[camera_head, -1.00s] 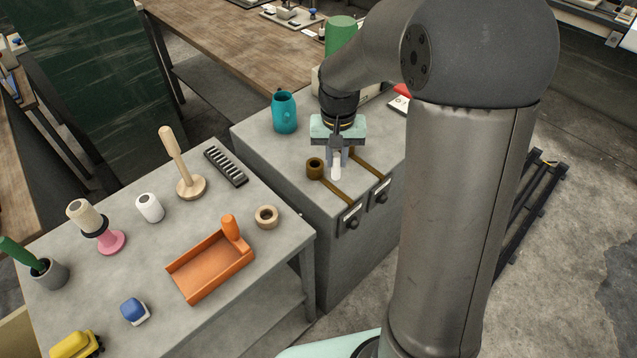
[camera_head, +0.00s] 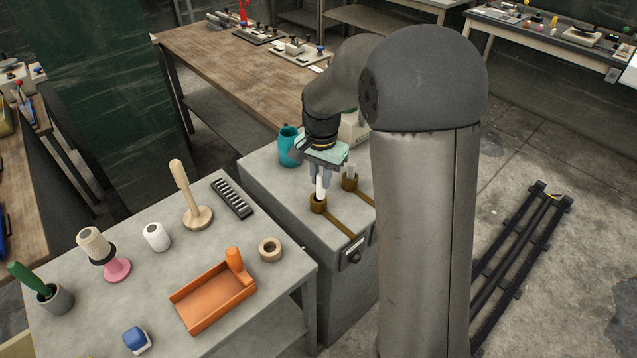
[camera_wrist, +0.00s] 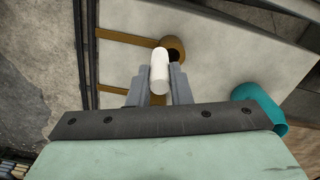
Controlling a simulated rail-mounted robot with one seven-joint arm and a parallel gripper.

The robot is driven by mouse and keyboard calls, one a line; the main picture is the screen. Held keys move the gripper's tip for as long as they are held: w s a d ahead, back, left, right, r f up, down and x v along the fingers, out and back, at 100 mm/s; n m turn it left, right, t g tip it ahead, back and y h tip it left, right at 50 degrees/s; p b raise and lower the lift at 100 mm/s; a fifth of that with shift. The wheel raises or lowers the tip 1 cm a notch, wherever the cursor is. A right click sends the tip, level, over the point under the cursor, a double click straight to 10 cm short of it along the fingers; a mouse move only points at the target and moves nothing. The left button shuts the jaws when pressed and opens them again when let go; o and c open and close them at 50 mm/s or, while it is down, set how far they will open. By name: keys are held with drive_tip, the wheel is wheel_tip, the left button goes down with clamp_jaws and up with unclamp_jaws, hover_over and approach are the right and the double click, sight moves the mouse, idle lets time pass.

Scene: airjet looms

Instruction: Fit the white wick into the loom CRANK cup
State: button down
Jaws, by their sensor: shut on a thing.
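My gripper (camera_head: 321,180) points down over the grey cabinet and is shut on the white wick (camera_head: 320,188). The wick's lower end is at the mouth of the left brass cup (camera_head: 318,204); I cannot tell whether it is inside. In the wrist view the wick (camera_wrist: 160,72) sits between the fingers and overlaps part of that cup (camera_wrist: 175,46), whose dark opening partly shows beside it. A second brass cup (camera_head: 350,183) stands to the right, with a pale upright piece above it. The labels on the front are too small to read.
A teal mug (camera_head: 288,148) stands behind my gripper. The table at left holds an orange tray (camera_head: 205,305), a tape ring (camera_head: 270,249), a wooden-handled tool (camera_head: 198,217) and a black slotted strip (camera_head: 232,198). A brass bar (camera_head: 343,228) runs from the left cup to the cabinet's front.

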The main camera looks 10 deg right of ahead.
sight(319, 188)
drive_tip(key=w+f, duration=0.2)
drive_tip(key=shift+w+f, duration=0.15)
drive_tip(key=shift+f, duration=0.25)
drive_tip(key=shift+w+f+p, duration=0.1)
drive_tip(key=shift+f+p, duration=0.25)
drive_tip(key=shift+f, duration=1.2)
drive_tip(key=shift+f, duration=0.25)
drive_tip(key=c, duration=1.3)
unclamp_jaws()
drive_tip(key=shift+r, duration=0.1)
